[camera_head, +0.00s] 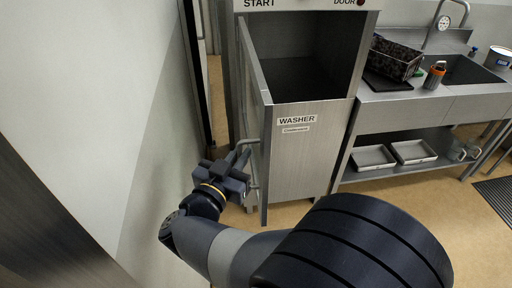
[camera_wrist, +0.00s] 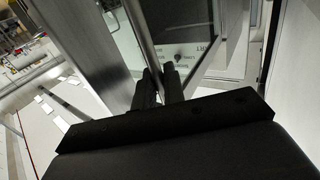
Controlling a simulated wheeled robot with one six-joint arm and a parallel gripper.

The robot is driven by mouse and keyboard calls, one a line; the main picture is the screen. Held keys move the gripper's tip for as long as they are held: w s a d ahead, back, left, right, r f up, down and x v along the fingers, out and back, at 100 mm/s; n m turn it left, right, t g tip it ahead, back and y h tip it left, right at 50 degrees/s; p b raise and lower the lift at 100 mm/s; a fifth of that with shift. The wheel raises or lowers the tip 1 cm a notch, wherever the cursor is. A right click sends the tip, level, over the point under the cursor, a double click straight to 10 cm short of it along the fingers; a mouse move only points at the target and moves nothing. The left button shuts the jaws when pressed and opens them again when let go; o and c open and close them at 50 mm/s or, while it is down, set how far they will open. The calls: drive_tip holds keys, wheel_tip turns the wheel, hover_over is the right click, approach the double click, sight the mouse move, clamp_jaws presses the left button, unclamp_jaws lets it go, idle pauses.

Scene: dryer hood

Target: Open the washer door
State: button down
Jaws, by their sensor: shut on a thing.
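The washer (camera_head: 300,150) is a steel cabinet with a WASHER label on its lower front and a dark open cavity above. Its door (camera_head: 254,85) is a tall steel panel on the left, swung outward toward me. The door handle (camera_head: 246,147) is a bar on the door's left face. My gripper (camera_head: 236,178) is shut on this handle. In the wrist view, the fingers (camera_wrist: 160,88) close around the handle bar (camera_wrist: 140,35). The exact finger contact is partly hidden in the head view.
A pale wall (camera_head: 90,110) stands close on the left of my arm. On the right, a steel sink counter (camera_head: 420,103) holds a dark basket (camera_head: 396,57) and an orange-topped container (camera_head: 435,75). White trays (camera_head: 373,158) lie on its lower shelf. Tan floor is free in front.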

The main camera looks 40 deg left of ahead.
drive_tip(key=shift+s+a+r, duration=0.2)
drive_tip(key=shift+s+a, duration=0.1)
drive_tip(key=shift+a, duration=0.1)
drive_tip(key=c, duration=1.6)
unclamp_jaws()
drive_tip(key=shift+w+f, duration=0.1)
